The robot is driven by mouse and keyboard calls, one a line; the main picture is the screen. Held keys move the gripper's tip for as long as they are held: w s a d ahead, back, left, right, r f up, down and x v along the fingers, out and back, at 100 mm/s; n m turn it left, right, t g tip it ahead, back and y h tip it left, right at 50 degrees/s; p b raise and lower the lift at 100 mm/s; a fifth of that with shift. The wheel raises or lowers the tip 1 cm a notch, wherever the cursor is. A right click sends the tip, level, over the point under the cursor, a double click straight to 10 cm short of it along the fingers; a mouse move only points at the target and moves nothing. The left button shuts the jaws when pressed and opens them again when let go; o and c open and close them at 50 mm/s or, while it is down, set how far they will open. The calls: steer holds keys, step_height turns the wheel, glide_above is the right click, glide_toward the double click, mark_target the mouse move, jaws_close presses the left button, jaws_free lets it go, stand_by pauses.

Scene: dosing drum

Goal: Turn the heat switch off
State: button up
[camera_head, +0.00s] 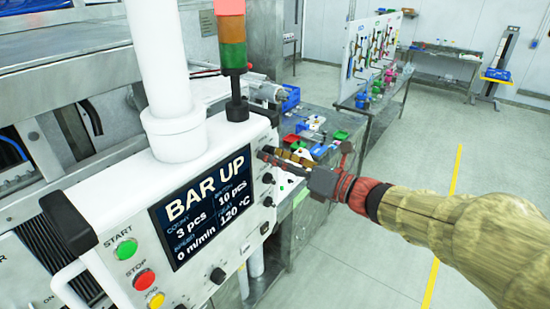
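The white control panel (110,205) stands at the left, with a dark screen (205,205) reading "BAR UP" and a heat value of 120 °C. Black knobs sit along its right side: an upper one (267,178), a middle one (268,202) and a lower one (264,228). Their labels are too small to read, so I cannot tell which is the heat switch. My gripper (264,153) reaches in from the right, its fingertips beside the panel's upper right edge, just above the upper knob. The fingers overlap in this view; their opening and any contact are unclear.
Green start (125,249), red stop (144,279) and yellow (156,299) buttons are at the panel's lower left. Another black knob (218,275) sits below the screen. A signal tower (232,55) and white post (165,70) rise above. A cluttered bench (345,122) stands behind; the right floor is clear.

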steer(key=shift+c, duration=1.1)
steer(key=c, duration=0.7)
jaws_close()
steer(key=shift+f+n+b, duration=0.15)
steer(key=shift+n+b, duration=0.15)
steer(key=shift+b, duration=0.35)
steer(key=n+b, duration=0.3)
steer(key=b, duration=0.2)
steer(key=n+b, duration=0.4)
steer(key=b, duration=0.1)
steer(key=n+b, duration=0.4)
steer(key=b, duration=0.2)
steer(key=shift+w+d, duration=0.25)
steer(key=shift+w, duration=0.1)
steer(key=shift+n, duration=0.3)
